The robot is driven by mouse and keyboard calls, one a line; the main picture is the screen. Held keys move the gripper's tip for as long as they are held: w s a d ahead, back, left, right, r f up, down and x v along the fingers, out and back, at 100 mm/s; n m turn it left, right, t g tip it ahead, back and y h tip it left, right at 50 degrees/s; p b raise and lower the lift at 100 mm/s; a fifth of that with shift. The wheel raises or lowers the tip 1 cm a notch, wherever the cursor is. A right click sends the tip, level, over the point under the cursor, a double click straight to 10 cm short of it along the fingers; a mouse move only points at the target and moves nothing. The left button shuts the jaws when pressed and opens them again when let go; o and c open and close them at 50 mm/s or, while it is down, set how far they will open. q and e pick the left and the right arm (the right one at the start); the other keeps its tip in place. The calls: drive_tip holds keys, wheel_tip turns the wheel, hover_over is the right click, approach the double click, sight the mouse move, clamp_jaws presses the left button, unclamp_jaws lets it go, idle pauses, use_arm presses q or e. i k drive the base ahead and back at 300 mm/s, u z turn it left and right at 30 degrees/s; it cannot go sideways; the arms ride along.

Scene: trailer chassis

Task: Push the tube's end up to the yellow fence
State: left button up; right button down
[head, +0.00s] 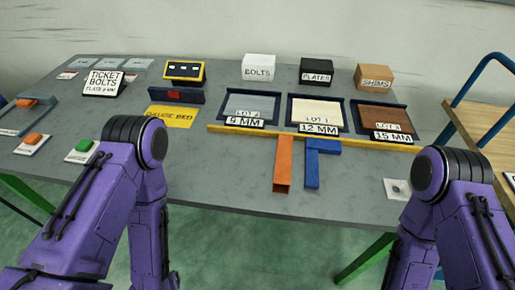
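An orange square tube (283,170) lies on the grey table, its open end facing me. Its far end is at or very near the long yellow fence (235,131); I cannot tell whether they touch. A blue L-shaped square (313,170) lies just right of the tube with a narrow gap between them. Its short leg runs along the fence. My two purple arms show at the lower left and lower right, bent downward. Both grippers are out of the picture, and neither arm touches the tube.
Behind the fence are three framed trays: 9 MM (250,104), 12 MM (317,113) and 15 MM (386,121). Boxes marked bolts (258,68), plates (316,72) and shims (373,78) stand behind. A green button (82,148) sits left. The table front beside the tube is clear.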

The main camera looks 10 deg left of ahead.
sight(281, 185)
drive_tip(key=k, duration=1.2)
drive_tip(key=i, duration=0.7)
drive_tip(key=u, duration=0.55)
